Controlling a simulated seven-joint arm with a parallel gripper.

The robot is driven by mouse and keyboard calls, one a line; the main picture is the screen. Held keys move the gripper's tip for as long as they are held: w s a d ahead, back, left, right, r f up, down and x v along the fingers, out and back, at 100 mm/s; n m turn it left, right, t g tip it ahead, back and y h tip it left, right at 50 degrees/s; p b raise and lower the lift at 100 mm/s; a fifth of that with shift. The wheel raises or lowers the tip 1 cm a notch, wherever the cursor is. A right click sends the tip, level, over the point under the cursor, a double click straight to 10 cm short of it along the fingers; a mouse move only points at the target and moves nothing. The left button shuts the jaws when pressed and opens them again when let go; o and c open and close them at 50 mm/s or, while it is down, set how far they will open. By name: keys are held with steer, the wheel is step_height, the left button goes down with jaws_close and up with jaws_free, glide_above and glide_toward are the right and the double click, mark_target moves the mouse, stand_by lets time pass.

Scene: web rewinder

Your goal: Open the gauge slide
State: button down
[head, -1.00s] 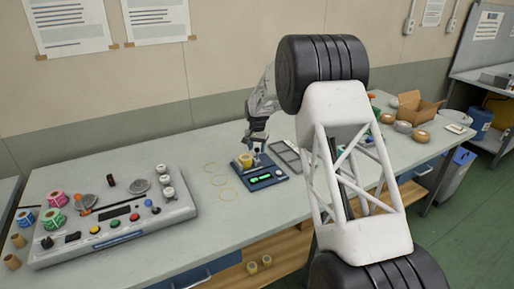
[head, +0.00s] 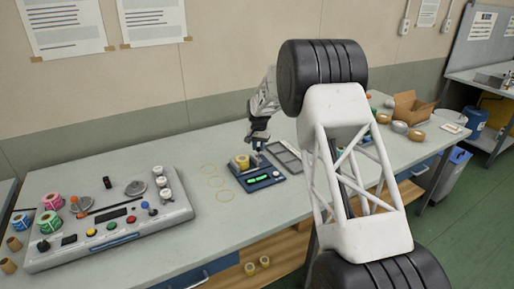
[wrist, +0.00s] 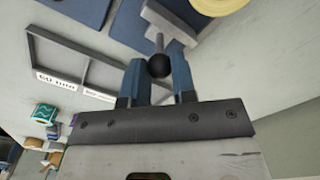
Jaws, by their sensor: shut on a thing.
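The gauge (head: 264,183) is a small dark blue device with a lit green display, standing on the bench. A yellow roll (head: 242,162) sits at its back left, and its edge shows at the top of the wrist view (wrist: 222,5). My gripper (head: 257,152) is at the back of the gauge, just right of the roll. In the wrist view, my gripper (wrist: 157,78) is shut on a black ball knob (wrist: 159,66). The knob is on a thin rod leading to a grey block (wrist: 178,22), apparently the slide. How far the slide stands open cannot be told.
A grey divided frame (head: 287,157) lies right of the gauge. Thin yellow rings (head: 219,183) lie to its left. A grey control console (head: 110,226) with reels and buttons fills the bench's left. A cardboard box (head: 408,107) stands at the back right.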

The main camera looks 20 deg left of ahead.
steer(key=c, duration=0.9)
jaws_free()
steer(key=shift+w+d, duration=0.15)
steer(key=shift+d, duration=0.05)
steer(key=shift+r, duration=0.1)
steer(key=shift+r, duration=3.85)
